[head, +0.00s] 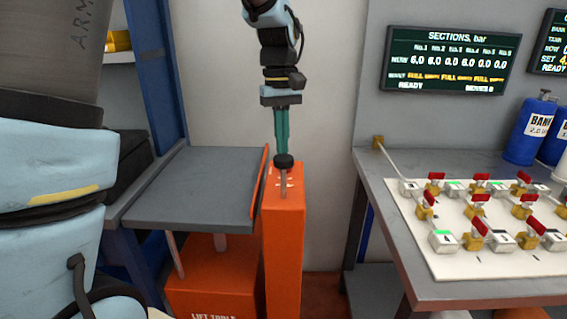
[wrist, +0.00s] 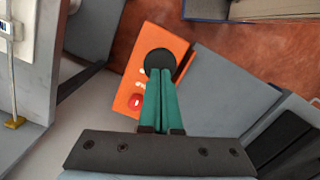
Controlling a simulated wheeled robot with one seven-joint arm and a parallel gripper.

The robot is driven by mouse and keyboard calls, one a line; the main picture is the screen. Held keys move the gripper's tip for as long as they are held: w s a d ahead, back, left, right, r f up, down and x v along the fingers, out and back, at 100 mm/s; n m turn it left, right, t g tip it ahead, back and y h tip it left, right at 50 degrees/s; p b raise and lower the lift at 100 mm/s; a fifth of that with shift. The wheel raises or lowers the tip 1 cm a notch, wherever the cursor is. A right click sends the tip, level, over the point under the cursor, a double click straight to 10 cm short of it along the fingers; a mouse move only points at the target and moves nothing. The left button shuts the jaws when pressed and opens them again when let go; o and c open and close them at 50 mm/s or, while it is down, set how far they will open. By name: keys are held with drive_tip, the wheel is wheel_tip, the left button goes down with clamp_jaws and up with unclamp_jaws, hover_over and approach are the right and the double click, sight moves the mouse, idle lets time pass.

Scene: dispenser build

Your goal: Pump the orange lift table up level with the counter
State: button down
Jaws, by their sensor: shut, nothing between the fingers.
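The orange lift table (head: 215,275) stands at the middle left of the head view, with a grey top plate (head: 190,185) raised on posts above its orange base. An orange pump column (head: 284,240) stands at its right side, with a black round knob (head: 284,161) on a short rod. My gripper (head: 283,152) points straight down with its green fingers shut and empty, the tips at or just above the knob. In the wrist view the fingertips (wrist: 160,72) overlap the black knob (wrist: 159,60); I cannot tell whether they touch. The grey counter (head: 440,299) is at the right, its top close to the plate's height.
On the counter lies a white panel (head: 452,262) with several red-handled valves. Blue tanks (head: 530,130) stand behind it. A display (head: 452,62) hangs on the wall. A blue shelf frame (head: 155,70) stands left. A gap separates the column and counter.

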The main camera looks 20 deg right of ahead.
wheel_tip(320, 180, down, 9)
drive_tip(key=b, duration=0.4)
drive_tip(key=shift+r, duration=0.45)
drive_tip(key=w+p, duration=0.1)
drive_tip(key=w+r+p, duration=0.1)
drive_tip(key=w, duration=0.1)
drive_tip(key=shift+d+p, duration=0.1)
drive_tip(key=shift+p, duration=0.25)
drive_tip(key=shift+f, duration=0.1)
wheel_tip(320, 180, up, 11)
drive_tip(key=w+b, duration=0.1)
drive_tip(key=b, duration=0.1)
drive_tip(key=shift+f, duration=0.1)
idle(0.5)
